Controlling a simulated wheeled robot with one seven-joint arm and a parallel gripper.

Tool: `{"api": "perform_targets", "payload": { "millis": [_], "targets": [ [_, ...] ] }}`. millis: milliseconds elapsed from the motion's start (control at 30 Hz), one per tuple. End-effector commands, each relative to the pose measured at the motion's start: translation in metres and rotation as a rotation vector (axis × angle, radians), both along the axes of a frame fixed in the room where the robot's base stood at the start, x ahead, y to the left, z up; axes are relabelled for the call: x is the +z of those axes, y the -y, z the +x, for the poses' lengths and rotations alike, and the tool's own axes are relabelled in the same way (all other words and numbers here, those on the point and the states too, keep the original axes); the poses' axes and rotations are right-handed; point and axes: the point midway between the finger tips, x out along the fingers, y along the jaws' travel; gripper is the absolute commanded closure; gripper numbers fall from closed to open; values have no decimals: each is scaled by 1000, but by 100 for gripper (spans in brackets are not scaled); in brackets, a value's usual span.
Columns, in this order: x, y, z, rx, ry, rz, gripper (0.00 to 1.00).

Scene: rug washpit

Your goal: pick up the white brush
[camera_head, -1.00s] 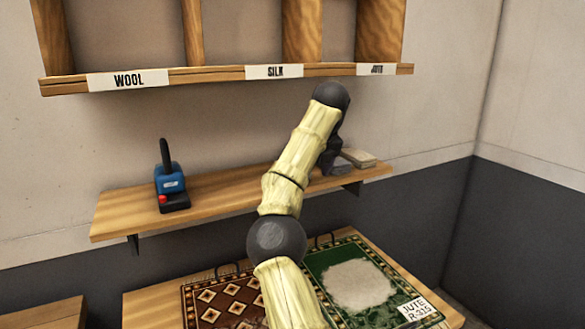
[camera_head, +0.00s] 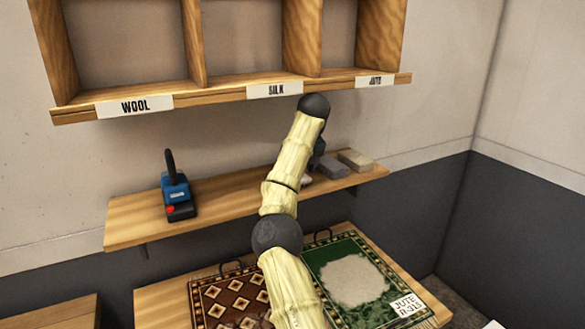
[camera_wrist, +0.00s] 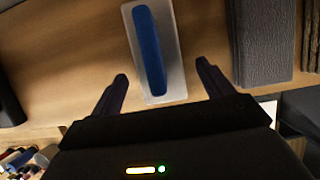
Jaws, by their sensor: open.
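A pale, whitish-grey brush with a long blue grip along its top (camera_wrist: 174,88) lies on the wooden shelf in the wrist view. In the head view, a small white part (camera_head: 306,181), probably this brush, shows beside my arm; the rest is hidden. My gripper (camera_wrist: 162,70) is open, with one dark finger on each side of the brush's near end. The fingers look apart from it, and I cannot tell their height above the shelf. In the head view my gripper is mostly hidden behind my arm.
A grey block (camera_head: 332,166) and a tan block (camera_head: 356,160) lie right of the brush; the grey one (camera_wrist: 262,45) is close to my right finger. A blue device (camera_head: 175,188) stands left on the shelf (camera_head: 130,226). Labelled cubbies (camera_head: 230,95) hang above; rugs (camera_head: 355,280) lie below.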

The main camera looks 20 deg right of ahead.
Motion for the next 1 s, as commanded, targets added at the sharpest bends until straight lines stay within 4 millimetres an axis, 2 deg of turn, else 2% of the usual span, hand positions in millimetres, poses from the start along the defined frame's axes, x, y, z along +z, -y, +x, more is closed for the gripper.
{"api": "perform_targets", "payload": {
  "millis": [367,1000],
  "targets": [
    [2,0,3,1,0,-1,20],
    [5,-1,43,1,-2,-1,20]
  ]
}}
